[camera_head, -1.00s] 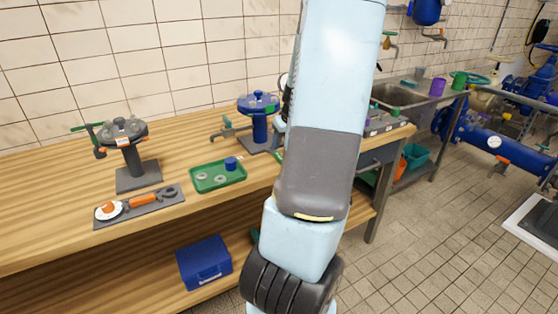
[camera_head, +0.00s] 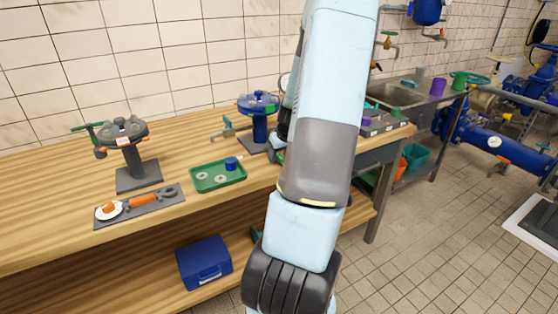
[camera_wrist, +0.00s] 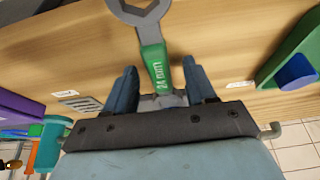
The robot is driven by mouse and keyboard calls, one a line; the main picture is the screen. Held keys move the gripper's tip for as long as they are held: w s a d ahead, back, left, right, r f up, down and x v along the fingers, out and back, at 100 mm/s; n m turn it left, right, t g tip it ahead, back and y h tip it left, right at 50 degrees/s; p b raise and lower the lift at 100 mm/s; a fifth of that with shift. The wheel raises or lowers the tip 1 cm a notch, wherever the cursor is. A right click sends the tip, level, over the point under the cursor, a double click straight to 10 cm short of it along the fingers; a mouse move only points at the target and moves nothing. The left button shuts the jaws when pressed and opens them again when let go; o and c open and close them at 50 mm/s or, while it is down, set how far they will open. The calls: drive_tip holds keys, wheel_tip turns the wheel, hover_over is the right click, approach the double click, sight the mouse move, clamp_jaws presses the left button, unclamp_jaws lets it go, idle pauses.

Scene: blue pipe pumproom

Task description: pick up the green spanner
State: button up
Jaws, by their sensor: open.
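The green spanner (camera_wrist: 153,62) shows in the wrist view, with a green handle marked 24 mm and grey metal ends. Its large ring end is at the top of the picture, over the wooden workbench (camera_wrist: 225,42). My gripper (camera_wrist: 160,68) is open, with one blue finger on each side of the green handle and a visible gap on both sides. The spanner's lower end shows between the finger bases. I cannot tell how far the fingertips reach down beside it. In the head view my arm hides the gripper and most or all of the spanner.
A green tray (camera_head: 218,187) with a blue part and rings is left of my arm. A blue valve stand (camera_head: 259,130) is behind it. An orange-handled tool lies on a grey mat (camera_head: 108,221). A purple-and-grey organiser (camera_head: 384,130) is on the right. A blue box (camera_head: 204,263) is on the lower shelf.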

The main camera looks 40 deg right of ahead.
clamp_jaws()
idle(0.4)
